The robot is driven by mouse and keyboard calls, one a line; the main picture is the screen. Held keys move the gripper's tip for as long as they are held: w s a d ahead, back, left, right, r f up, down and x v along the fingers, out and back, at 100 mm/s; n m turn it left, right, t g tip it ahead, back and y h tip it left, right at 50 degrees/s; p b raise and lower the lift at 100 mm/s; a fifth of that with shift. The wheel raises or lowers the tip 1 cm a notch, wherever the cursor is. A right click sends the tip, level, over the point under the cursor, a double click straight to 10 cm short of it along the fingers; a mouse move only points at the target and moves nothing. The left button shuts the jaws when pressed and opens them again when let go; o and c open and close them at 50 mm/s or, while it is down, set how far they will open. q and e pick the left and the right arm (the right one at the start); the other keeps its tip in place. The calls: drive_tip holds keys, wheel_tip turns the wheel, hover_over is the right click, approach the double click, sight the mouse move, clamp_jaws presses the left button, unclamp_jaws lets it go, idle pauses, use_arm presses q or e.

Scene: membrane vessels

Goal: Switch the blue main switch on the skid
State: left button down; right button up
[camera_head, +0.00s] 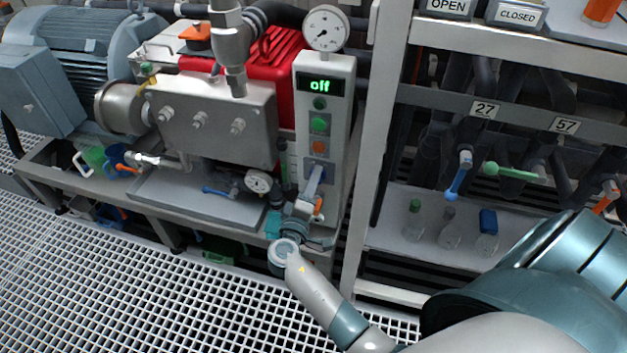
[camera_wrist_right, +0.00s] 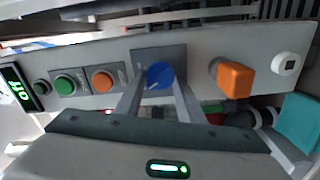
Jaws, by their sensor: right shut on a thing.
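The blue main switch (camera_wrist_right: 160,73) is a round knob with a white mark, on a grey panel (camera_head: 342,130) on the skid. The mark points to the lower left in the wrist view. My right gripper (camera_head: 316,178) is shut on the knob, with one finger on each side of it in the wrist view. In the head view the gripper mostly hides the knob. The panel's display (camera_head: 319,85) reads "off" in green. My left gripper is not in view.
A green button (camera_head: 319,124) and an orange button (camera_head: 319,147) sit above the switch. An orange knob (camera_wrist_right: 235,79) lies on its other side. A gauge (camera_head: 326,27) tops the panel. A rack post (camera_head: 372,130) stands close at the right; grating floor (camera_head: 110,275) is clear at left.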

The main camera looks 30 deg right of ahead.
idle(0.3)
drive_tip(key=o, duration=1.1)
drive_tip(key=shift+c, duration=0.2)
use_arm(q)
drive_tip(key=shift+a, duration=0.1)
use_arm(e)
drive_tip(key=shift+a, duration=0.1)
drive_tip(key=shift+s+a+f, duration=0.1)
drive_tip(key=shift+s+a, duration=0.3)
drive_tip(key=shift+a, duration=0.05)
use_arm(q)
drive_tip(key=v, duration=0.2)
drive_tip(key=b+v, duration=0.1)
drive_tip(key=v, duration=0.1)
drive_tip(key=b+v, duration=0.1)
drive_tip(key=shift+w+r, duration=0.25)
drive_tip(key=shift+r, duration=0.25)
use_arm(e)
drive_tip(key=v, duration=1)
drive_tip(key=shift+s+a, duration=0.25)
drive_tip(key=shift+s, duration=0.05)
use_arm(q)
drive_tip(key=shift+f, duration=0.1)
